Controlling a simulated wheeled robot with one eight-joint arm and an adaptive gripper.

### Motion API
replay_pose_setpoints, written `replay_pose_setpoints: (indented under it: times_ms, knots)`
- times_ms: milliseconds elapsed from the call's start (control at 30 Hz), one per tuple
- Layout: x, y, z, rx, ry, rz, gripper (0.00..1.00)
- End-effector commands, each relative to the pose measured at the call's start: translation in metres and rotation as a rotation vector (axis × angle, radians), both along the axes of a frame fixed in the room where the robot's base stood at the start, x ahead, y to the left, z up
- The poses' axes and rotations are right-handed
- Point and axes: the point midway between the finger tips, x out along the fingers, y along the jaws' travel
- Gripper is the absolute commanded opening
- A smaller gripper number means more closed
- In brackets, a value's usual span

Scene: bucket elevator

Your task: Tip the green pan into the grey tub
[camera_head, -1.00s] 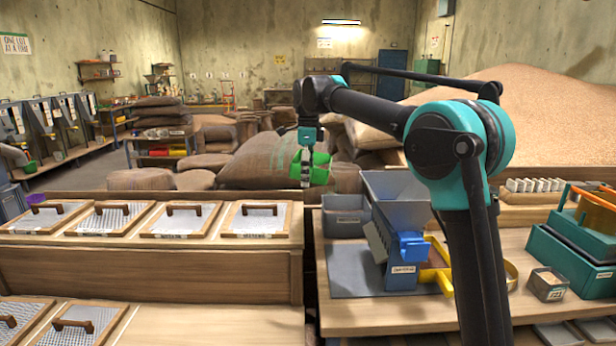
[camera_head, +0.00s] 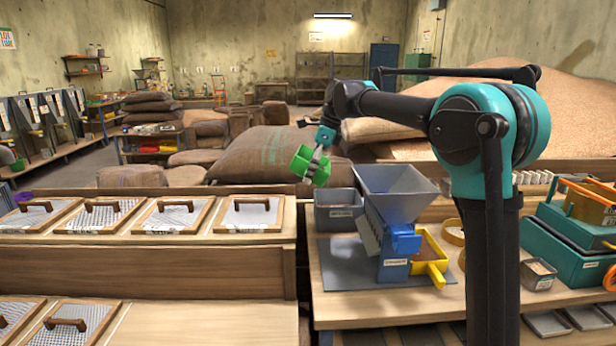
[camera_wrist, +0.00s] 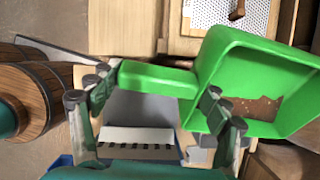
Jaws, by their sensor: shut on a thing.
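The green pan (camera_head: 303,163) is in the air above the wooden bench, tilted. In the wrist view the pan (camera_wrist: 222,62) has its open side showing, with a little brown grain on its inner face. My gripper (camera_head: 318,166) is shut on the pan's handle, which lies across between the fingers in the wrist view (camera_wrist: 155,80). The grey tub (camera_head: 339,213), a small labelled bin, stands on the bench beside the blue machine. In the head view the pan appears above and a little left of the tub. The tub's inside is mostly hidden.
The blue machine (camera_head: 398,243) with its grey hopper (camera_head: 396,180) stands right of the tub. A yellow tray (camera_head: 431,268) of grain sits beside it. Mesh-topped lids with wooden handles (camera_head: 250,213) line the left bench. Teal boxes (camera_head: 570,255) stand at far right.

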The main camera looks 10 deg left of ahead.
Motion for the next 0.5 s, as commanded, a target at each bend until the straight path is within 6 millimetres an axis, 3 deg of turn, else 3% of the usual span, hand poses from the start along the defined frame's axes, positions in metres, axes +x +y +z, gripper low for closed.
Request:
replay_pose_setpoints:
  times_ms: [500]
  knots:
    - [0.006, -0.018, 0.027, 0.318, 0.090, -0.003, 0.19]
